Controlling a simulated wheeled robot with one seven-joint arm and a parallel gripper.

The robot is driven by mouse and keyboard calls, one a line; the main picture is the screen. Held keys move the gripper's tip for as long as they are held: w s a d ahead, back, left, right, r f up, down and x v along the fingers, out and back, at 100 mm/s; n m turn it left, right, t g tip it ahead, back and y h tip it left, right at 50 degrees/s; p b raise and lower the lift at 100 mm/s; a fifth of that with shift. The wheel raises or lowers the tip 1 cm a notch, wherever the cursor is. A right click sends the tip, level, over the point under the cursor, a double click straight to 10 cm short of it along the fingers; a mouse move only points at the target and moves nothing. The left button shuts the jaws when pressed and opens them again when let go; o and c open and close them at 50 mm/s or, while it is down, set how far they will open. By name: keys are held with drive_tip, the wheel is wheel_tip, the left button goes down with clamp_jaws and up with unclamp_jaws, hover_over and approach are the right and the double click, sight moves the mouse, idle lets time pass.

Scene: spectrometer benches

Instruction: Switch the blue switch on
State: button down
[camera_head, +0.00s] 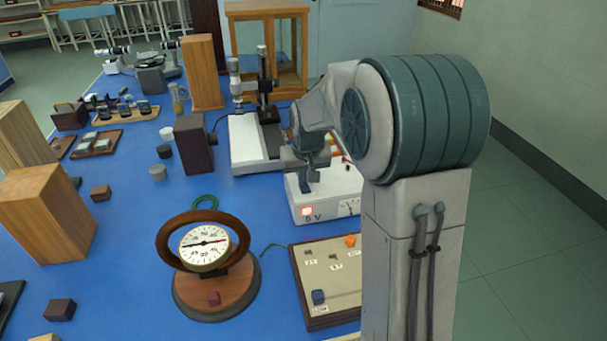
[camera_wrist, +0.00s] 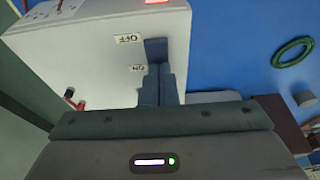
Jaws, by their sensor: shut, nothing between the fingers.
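The white power box (camera_head: 325,203) stands on the blue table and fills the upper left of the wrist view (camera_wrist: 80,40). The dark blue switch (camera_wrist: 156,49) is on its edge, beside the OFF label (camera_wrist: 128,38); the ON label (camera_wrist: 137,69) is nearer my gripper. My gripper (camera_wrist: 160,70) is shut and empty, its fingertips at the switch, touching or almost touching it. In the head view my gripper (camera_head: 309,187) is over the box, and the switch is hard to make out. I cannot tell which way the switch is set.
A red-lit panel (camera_head: 307,211) and a meter are on the box front. A microscope-like stand (camera_head: 265,95) is close behind. A round dial gauge (camera_head: 207,245) and a beige switch board (camera_head: 335,275) stand in front. A green ring (camera_wrist: 293,52) lies on the table.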

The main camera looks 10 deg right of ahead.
drive_tip(key=shift+s+f, duration=0.2)
drive_tip(key=shift+s, duration=0.75)
drive_tip(key=shift+r, duration=0.2)
drive_tip(key=shift+r, duration=0.3)
drive_tip(key=p+v, duration=0.2)
drive_tip(key=v, duration=1.1)
drive_tip(key=shift+r, duration=0.2)
drive_tip(key=p, duration=0.4)
drive_tip(key=w+p, duration=0.1)
drive_tip(key=p, duration=0.3)
drive_tip(key=shift+w+d+r, duration=0.1)
drive_tip(key=shift+d+r, duration=0.1)
drive_tip(key=shift+r, duration=0.15)
drive_tip(key=shift+a+f+t+p, duration=0.15)
drive_tip(key=shift+t+p, duration=0.15)
drive_tip(key=shift+p, duration=0.25)
